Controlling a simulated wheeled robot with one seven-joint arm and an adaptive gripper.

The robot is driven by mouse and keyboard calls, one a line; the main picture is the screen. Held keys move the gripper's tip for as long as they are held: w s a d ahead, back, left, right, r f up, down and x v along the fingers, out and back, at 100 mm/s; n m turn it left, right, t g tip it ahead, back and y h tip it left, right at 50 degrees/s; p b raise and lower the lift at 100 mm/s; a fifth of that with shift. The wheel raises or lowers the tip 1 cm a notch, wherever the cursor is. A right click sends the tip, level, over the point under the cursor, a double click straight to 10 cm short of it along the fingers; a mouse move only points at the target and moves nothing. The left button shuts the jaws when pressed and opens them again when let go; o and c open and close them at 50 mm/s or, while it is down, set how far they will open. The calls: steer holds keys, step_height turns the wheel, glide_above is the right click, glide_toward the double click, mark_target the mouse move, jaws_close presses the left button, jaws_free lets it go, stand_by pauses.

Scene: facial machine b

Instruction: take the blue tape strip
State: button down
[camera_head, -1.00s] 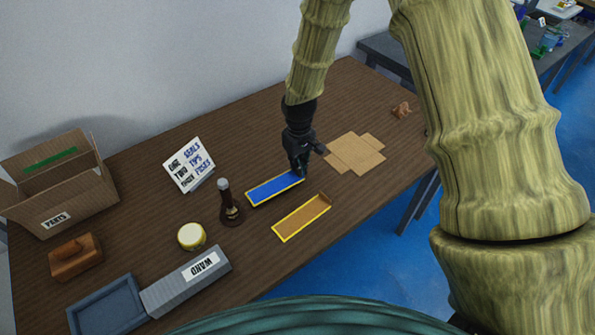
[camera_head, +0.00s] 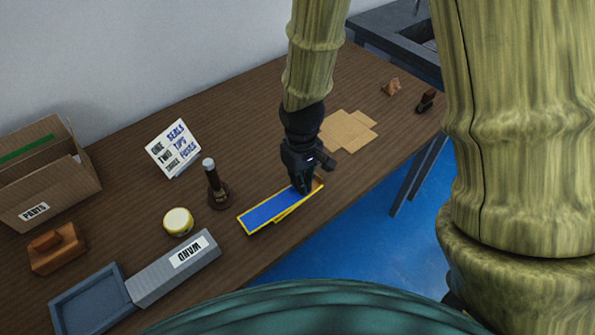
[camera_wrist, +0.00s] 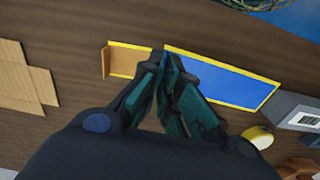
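The blue tape strip (camera_head: 268,211), a flat blue piece with yellow edges, is in my gripper (camera_head: 303,189) by its right end in the head view. In the wrist view the shut fingertips (camera_wrist: 166,56) pinch an end of the blue strip (camera_wrist: 218,76). The strip overlaps an orange-brown strip with yellow edges (camera_head: 319,182), hiding most of it. Part of that orange-brown piece (camera_wrist: 128,62) shows left of the fingers in the wrist view. I cannot tell how high the blue strip is above it.
A dark bottle (camera_head: 216,190), a yellow-sided jar (camera_head: 178,223) and a grey WARD box (camera_head: 170,272) stand to the left. A lettered sign (camera_head: 173,150) is behind. Flat cardboard (camera_head: 347,131) lies to the right. The table's front edge is close.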

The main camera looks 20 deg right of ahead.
steer(key=shift+s+r, duration=0.25)
steer(key=shift+s, duration=0.05)
steer(key=shift+r+p, duration=1.3)
steer(key=shift+p, duration=0.35)
